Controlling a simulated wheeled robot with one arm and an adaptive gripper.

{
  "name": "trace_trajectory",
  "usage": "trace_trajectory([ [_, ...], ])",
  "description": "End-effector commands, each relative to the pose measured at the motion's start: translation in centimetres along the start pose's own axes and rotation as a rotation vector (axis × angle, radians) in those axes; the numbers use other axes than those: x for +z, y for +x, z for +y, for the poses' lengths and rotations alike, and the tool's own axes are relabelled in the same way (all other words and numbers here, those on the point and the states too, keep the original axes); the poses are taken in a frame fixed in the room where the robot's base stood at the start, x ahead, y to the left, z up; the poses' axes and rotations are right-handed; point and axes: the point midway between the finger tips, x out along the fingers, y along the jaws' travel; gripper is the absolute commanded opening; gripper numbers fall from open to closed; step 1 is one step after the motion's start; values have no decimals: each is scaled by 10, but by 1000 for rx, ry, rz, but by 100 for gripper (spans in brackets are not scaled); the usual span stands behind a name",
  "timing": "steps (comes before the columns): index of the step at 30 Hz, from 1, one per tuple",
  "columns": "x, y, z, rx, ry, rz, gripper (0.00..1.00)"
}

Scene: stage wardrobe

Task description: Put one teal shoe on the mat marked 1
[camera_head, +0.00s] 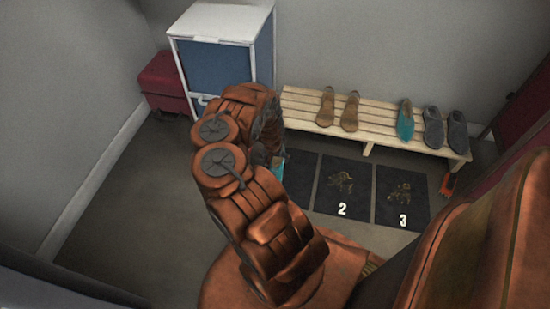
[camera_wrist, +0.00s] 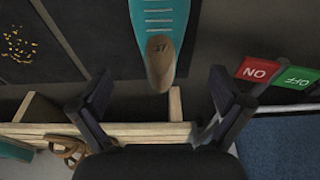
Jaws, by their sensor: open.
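A teal shoe (camera_wrist: 160,20) with a tan insole shows at the top of the wrist view, heel toward me. My gripper (camera_wrist: 159,78) is open, its fingers apart on either side of the heel and not touching it. The head view shows a bit of teal (camera_head: 277,166) beside my gripper, mostly hidden by my arm. A dark mat (camera_head: 300,170) lies left of mat 2 there; its number is hidden. The shoe appears to lie on or over this mat; contact is unclear. Another teal shoe (camera_head: 405,122) stands on the slatted bench (camera_head: 375,132).
Mat 2 (camera_head: 342,196) and mat 3 (camera_head: 402,208) bear gold emblems and no shoes. Tan shoes (camera_head: 350,112) and dark shoes (camera_head: 433,128) stand on the bench. A blue-and-white cabinet (camera_head: 215,65) is behind my arm. Red NO (camera_wrist: 258,70) and green OFF (camera_wrist: 299,78) pieces show at right.

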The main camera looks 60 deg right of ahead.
Motion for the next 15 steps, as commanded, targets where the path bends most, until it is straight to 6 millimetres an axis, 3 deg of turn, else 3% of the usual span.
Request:
trace_trajectory([
  [10,2,-13,-4,-5,-3,-4,100],
  [13,7,-20,-26,-36,-17,-23,100],
  [15,15,-31,-56,-77,-37,-49,100],
])
